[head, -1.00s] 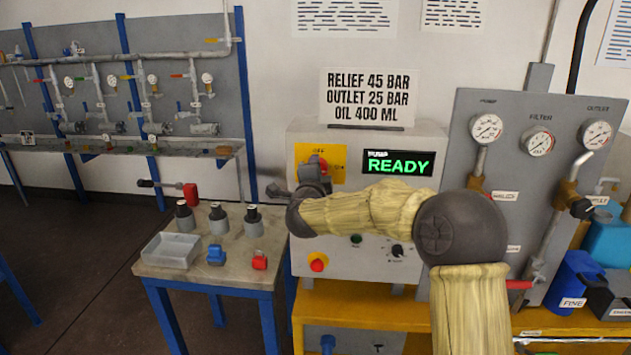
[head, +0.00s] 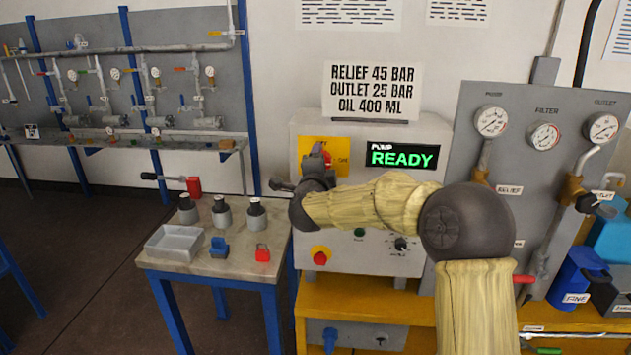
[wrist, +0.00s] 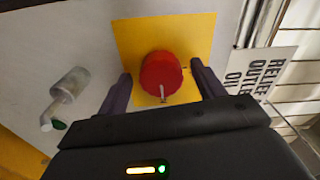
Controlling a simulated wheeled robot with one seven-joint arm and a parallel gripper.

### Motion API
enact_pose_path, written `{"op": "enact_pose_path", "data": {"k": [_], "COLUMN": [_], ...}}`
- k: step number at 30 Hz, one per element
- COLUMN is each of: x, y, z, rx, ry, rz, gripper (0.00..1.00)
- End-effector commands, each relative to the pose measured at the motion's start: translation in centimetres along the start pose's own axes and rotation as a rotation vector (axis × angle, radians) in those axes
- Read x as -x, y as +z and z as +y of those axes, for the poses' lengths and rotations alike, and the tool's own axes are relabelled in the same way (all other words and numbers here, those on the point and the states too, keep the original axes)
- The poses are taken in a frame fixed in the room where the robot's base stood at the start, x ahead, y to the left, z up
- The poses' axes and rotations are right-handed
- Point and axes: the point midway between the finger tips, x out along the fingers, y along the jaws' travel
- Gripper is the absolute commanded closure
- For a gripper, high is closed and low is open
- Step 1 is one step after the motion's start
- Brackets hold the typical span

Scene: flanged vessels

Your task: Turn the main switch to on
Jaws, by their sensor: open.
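The main switch (wrist: 161,74) is a round red knob on a yellow plate (wrist: 190,35), with a small pale mark at its lower edge in the wrist view. In the head view the yellow plate (head: 343,157) is on the upper left of the grey control box, and the red knob (head: 327,157) is mostly hidden by my gripper. My gripper (wrist: 162,86) is open, with one dark finger on each side of the knob. Small gaps show between the fingers and the knob. The switch's exact pointer position is hard to read.
The control box shows a green READY display (head: 402,157), with a red push button (head: 320,257) on its lower left. A gauge panel (head: 520,135) stands to the right.

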Motion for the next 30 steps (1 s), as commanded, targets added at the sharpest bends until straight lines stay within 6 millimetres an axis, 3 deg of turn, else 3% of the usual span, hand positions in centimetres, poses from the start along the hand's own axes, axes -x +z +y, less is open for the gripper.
{"op": "enact_pose_path", "data": {"k": [5,24,30], "x": [2.2,13.9,16.4], "y": [0.1,-0.1,0.0], "z": [0.1,0.2,0.1], "rx": [0.001,0.001,0.0], "ry": [-0.001,-0.001,0.001], "rz": [-0.002,0.001,0.0], "gripper": [0.32,0.32,0.32]}}
